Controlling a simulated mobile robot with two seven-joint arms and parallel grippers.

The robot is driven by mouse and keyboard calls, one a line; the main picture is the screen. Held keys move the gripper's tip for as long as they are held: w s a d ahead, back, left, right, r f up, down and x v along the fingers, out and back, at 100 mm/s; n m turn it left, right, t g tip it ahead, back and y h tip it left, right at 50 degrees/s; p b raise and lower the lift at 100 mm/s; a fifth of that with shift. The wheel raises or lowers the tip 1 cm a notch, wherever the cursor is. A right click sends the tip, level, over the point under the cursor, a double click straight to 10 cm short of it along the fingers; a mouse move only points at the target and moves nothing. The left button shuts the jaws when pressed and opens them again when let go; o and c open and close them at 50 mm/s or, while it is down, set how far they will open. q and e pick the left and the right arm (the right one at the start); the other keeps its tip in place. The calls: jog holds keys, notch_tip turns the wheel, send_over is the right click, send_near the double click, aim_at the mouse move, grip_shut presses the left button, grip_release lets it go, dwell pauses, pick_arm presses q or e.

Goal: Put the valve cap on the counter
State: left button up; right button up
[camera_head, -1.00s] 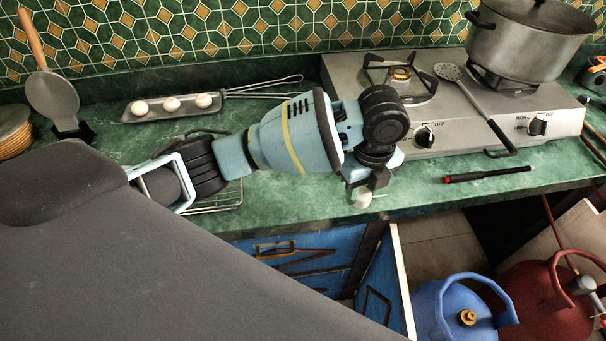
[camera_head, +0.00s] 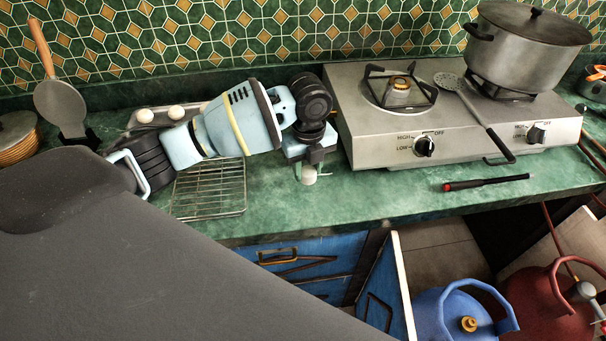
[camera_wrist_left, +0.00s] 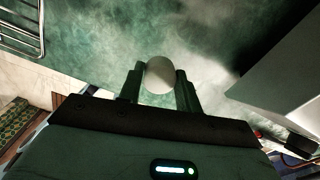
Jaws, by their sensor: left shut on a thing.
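The valve cap (camera_head: 308,175) is a small whitish round piece. My left gripper (camera_head: 309,166) is shut on it, over the green counter (camera_head: 375,185) between the wire rack and the hotplate. In the left wrist view the cap (camera_wrist_left: 160,76) sits between the two dark fingers of my left gripper (camera_wrist_left: 160,88). Whether the cap touches the counter I cannot tell. My right gripper is not in view.
A wire rack (camera_head: 210,190) lies left of the gripper. The gas hotplate (camera_head: 375,150) with a pot (camera_head: 528,50) stands to the right. A red-handled screwdriver (camera_head: 485,183) lies near the front edge. A blue gas cylinder (camera_head: 440,310) and a red one (camera_head: 535,300) stand below.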

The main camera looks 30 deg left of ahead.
aim_at(303, 169)
pick_arm(q)
jog(key=shift+w+a, duration=0.1)
jog(key=shift+a, duration=0.4)
jog(key=shift+a+f, duration=0.15)
jog(key=shift+f, duration=1.65)
jog(key=shift+f, duration=0.2)
jog(key=o, duration=1.2)
jog(key=shift+r, duration=0.1)
notch_tip(303, 169, up, 12)
jog(key=shift+r+p, duration=0.1)
jog(key=shift+p, duration=0.3)
